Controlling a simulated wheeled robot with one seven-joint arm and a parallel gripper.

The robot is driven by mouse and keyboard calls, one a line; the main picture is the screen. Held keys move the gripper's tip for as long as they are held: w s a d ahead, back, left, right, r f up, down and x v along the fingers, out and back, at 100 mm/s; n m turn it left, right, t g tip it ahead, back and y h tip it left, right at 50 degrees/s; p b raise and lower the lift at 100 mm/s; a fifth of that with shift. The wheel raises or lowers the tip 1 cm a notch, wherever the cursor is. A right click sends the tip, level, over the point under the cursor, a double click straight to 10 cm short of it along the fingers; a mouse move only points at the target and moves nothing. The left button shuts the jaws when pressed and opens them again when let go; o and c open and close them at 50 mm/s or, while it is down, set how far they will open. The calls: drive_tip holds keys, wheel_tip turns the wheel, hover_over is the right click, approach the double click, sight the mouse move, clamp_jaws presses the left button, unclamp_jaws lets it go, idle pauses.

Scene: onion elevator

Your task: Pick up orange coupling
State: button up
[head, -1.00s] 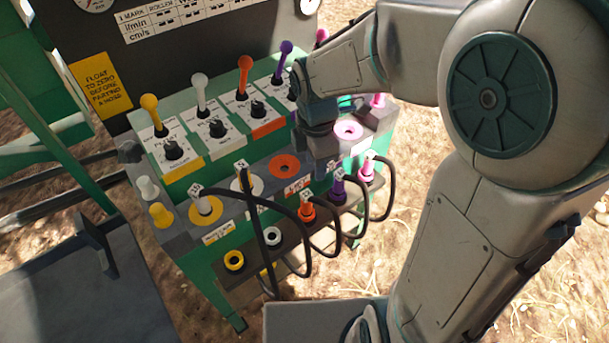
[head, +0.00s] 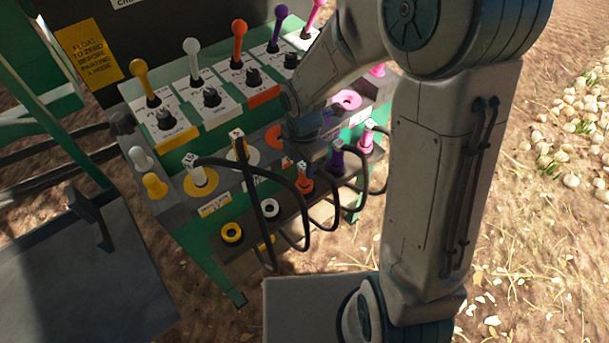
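The orange coupling (head: 305,184) stands upright in the lower rack (head: 285,222) of the green console, with a black hose attached. My gripper (head: 308,162) points down close above and beside it, at the coupling's upper right in the picture. I cannot tell whether they touch. The fingers are small, dark and partly hidden, so their opening cannot be made out. The orange socket ring (head: 274,136) is on the upper shelf, partly covered by my gripper.
The purple coupling (head: 337,162) and pink coupling (head: 367,140) stand just right of the orange one. Black hoses (head: 301,228) loop in front of the rack. Yellow (head: 152,88), white, orange, purple and pink levers rise behind. A grey tray (head: 85,275) is at the left.

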wheel_tip(320, 180, down, 4)
drive_tip(key=shift+d, duration=0.1)
clamp_jaws()
drive_tip(key=shift+r, duration=0.15)
drive_tip(key=shift+w+r, duration=0.1)
drive_tip(key=shift+r, duration=0.55)
wheel_tip(320, 180, up, 3)
drive_tip(key=s+d+r+p, duration=0.2)
drive_tip(key=s+d+r, duration=0.4)
drive_tip(key=d, duration=0.4)
drive_tip(key=shift+r, duration=0.25)
